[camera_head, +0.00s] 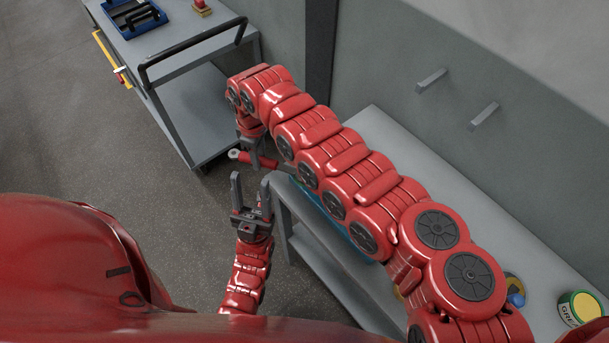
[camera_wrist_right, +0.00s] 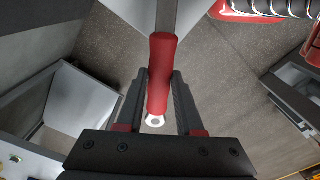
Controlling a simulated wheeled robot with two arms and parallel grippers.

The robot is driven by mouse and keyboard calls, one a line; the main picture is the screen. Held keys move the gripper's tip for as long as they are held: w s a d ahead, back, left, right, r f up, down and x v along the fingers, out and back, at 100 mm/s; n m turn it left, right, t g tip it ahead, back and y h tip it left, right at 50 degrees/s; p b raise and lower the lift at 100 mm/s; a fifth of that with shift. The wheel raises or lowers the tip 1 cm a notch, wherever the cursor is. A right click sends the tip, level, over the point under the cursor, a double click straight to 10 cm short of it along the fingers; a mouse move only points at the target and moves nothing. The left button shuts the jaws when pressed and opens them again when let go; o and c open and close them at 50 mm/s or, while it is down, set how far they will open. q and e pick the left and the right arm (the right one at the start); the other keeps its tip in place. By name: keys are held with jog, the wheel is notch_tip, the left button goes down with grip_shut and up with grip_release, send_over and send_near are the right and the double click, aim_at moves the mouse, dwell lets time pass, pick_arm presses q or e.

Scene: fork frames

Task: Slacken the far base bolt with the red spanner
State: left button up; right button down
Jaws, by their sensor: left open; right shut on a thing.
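The red spanner's handle (camera_head: 262,161) shows in the head view, with a pale ring end at its left. My right gripper (camera_head: 255,158) is shut on this handle, beyond the near corner of the grey workbench. In the right wrist view the red handle (camera_wrist_right: 162,70) lies between the two dark fingers (camera_wrist_right: 160,92), with the ring end towards the palm and a grey shank running off the top edge. My left gripper (camera_head: 251,182) is open and empty, fingers up, just nearer than the spanner and apart from it. I cannot make out the far base bolt in either view.
The grey workbench (camera_head: 380,125) runs along the wall, largely hidden by my right arm. A grease tin (camera_head: 579,308) stands at its near right. A grey trolley (camera_head: 185,45) with a black handle (camera_head: 190,45) carries a blue bin (camera_head: 134,18). Open floor lies left.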

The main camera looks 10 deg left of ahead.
dwell(0.4)
jog(key=s+d+n, duration=0.1)
jog(key=s+n, duration=0.5)
jog(key=shift+s+d, duration=0.15)
jog(key=shift+s, duration=0.25)
dwell(0.9)
jog(key=shift+w, duration=0.15)
dwell(0.3)
jog(key=shift+w+a+m, duration=0.3)
jog(key=shift+w, duration=0.1)
jog(key=c, duration=1.1)
grip_release()
jog(key=shift+w, duration=0.1)
grip_shut()
